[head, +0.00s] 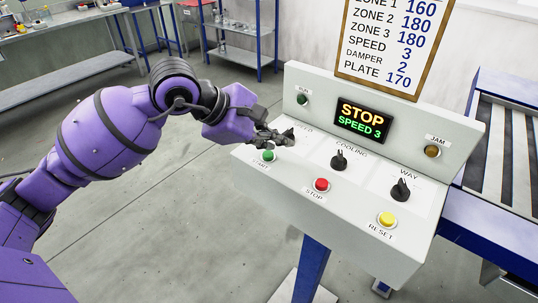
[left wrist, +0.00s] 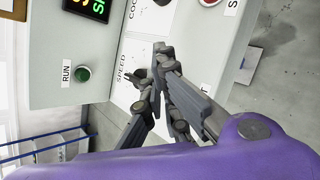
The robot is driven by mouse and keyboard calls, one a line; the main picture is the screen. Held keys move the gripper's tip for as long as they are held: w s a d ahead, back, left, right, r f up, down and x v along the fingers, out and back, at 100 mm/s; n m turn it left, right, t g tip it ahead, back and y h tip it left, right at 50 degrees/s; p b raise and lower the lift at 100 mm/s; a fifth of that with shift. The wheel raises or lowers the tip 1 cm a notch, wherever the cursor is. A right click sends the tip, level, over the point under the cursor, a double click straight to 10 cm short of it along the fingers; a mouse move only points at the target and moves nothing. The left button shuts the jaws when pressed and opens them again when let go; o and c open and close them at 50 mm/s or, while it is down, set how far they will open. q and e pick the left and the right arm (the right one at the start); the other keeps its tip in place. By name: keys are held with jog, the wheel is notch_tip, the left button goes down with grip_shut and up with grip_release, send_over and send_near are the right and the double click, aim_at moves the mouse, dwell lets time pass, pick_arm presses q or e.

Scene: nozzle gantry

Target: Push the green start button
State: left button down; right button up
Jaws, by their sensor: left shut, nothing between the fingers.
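The green start button (head: 268,155) sits on the sloping top of the grey-white control box, at its left end, above the START label. My left gripper (head: 281,137) is just above and behind the button in the head view, over the SPEED dial area, with its dark fingers shut and empty. The button shows uncovered in the head view. In the left wrist view my fingers (left wrist: 158,68) point at the panel beside the SPEED label, and the start button is hidden, apparently behind them. Whether the fingers touch the panel cannot be told. My right gripper is not in view.
A red stop button (head: 321,185), a yellow reset button (head: 387,219) and black COOLING (head: 338,160) and WAY (head: 400,190) knobs share the panel. The upright back holds a green RUN lamp (head: 302,99), display (head: 360,120) and amber JAM lamp (head: 432,151). A roller conveyor (head: 505,150) stands right.

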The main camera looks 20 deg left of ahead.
pick_arm(q)
jog(key=shift+r, duration=0.1)
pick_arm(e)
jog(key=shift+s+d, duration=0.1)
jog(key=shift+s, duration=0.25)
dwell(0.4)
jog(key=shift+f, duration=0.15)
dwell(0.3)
pick_arm(q)
jog(key=shift+f+b, duration=0.35)
jog(key=shift+f, duration=0.1)
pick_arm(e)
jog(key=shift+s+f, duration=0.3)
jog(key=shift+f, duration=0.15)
pick_arm(q)
jog(key=shift+f+b, duration=0.35)
jog(key=shift+f, duration=0.2)
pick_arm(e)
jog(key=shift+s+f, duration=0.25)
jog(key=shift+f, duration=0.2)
pick_arm(q)
jog(key=shift+r, duration=0.1)
jog(key=shift+r+p, duration=0.35)
jog(key=shift+r, duration=0.5)
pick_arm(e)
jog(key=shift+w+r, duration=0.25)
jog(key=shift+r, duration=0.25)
pick_arm(q)
jog(key=shift+r, duration=0.1)
